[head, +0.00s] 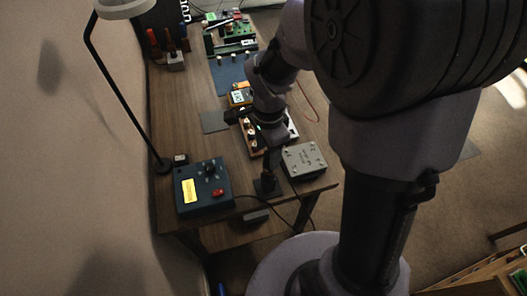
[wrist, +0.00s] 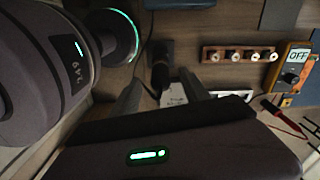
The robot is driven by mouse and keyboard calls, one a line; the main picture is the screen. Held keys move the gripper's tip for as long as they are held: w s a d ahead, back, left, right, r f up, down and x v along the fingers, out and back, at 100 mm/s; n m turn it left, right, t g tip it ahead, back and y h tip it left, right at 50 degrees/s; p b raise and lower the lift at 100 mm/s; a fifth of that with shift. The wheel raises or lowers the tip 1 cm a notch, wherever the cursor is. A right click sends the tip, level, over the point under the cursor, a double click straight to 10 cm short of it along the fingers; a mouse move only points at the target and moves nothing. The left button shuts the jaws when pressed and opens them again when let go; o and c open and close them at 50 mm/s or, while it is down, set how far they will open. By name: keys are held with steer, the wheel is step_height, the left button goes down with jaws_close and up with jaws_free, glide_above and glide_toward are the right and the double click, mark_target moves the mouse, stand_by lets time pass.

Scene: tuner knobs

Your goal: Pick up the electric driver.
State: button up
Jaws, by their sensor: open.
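The electric driver (wrist: 160,74) shows in the wrist view as a dark body with an orange band. It appears to stand in a dark square holder (wrist: 160,47). In the head view, the holder (head: 266,188) is near the front edge of the bench, and the driver's upper part is partly hidden by my arm. My gripper (wrist: 162,88) is open. In the wrist view its two grey fingers lie on either side of the driver, with a gap to each. I cannot tell how far above it they are.
A grey metal box (head: 304,160) stands right of the holder. A blue box with a yellow label (head: 204,188) stands left. A wooden strip with white knobs (wrist: 238,55) and an orange meter (wrist: 291,67) lie farther back. A lamp (head: 122,95) rises at the left edge.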

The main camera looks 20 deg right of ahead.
mark_target(268, 162)
step_height(268, 162, down, 6)
steer(key=shift+d+r+b, duration=0.15)
steer(key=shift+r+b, duration=0.1)
steer(key=shift+b, duration=0.95)
jaws_close()
steer(key=shift+r, duration=0.1)
